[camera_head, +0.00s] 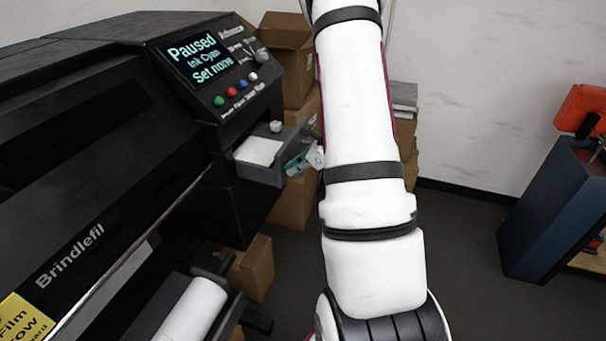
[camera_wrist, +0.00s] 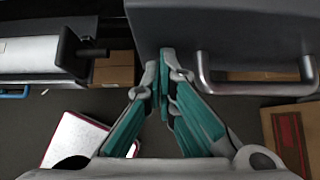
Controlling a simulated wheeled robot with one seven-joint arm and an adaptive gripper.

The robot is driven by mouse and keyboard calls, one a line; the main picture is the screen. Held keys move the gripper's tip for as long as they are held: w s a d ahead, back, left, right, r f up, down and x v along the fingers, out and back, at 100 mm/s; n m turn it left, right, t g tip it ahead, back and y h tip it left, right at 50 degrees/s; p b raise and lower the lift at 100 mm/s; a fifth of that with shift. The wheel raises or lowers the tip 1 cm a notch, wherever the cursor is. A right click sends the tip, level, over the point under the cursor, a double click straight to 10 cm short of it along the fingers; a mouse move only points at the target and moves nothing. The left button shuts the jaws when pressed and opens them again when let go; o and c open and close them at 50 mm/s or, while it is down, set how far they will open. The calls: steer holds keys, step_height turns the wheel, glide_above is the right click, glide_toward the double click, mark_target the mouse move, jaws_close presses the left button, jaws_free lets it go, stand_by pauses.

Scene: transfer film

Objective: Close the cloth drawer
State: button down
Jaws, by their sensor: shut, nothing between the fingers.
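The grey cloth drawer (camera_head: 262,174) sticks out of the black printer below its control panel, standing open with a white cloth (camera_head: 258,151) in it. A small white knob-like thing (camera_head: 276,127) shows at its back edge. In the wrist view the drawer's grey face (camera_wrist: 225,30) fills the upper right, with a metal bar handle (camera_wrist: 206,76) along its lower edge. My gripper (camera_wrist: 166,62) is shut and empty, its fingertips close to the left part of that face, left of the handle. I cannot tell if they touch. In the head view my gripper (camera_head: 304,161) is beside the drawer's right end, partly hidden by my arm.
The black printer (camera_head: 90,130) fills the left, its screen (camera_head: 203,60) reading "Paused". A white film roll (camera_head: 193,310) juts out below the drawer. Cardboard boxes (camera_head: 252,265) stand behind and underneath. A dark blue cabinet (camera_head: 550,215) is at the right. Open floor (camera_head: 462,260) lies between.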

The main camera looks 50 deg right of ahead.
mark_target(249, 160)
steer(key=w+a+b, duration=0.1)
steer(key=w, duration=0.2)
steer(key=w+a+b, duration=0.2)
steer(key=w, duration=0.2)
steer(key=w+a+b, duration=0.1)
steer(key=w, duration=0.3)
steer(key=shift+w+a+f, duration=0.1)
steer(key=shift+w+a, duration=0.05)
steer(key=shift+a, duration=0.2)
steer(key=shift+w+a+b, duration=0.3)
steer(key=shift+w+b, duration=0.15)
steer(key=shift+w, duration=0.2)
steer(key=shift+r, duration=0.2)
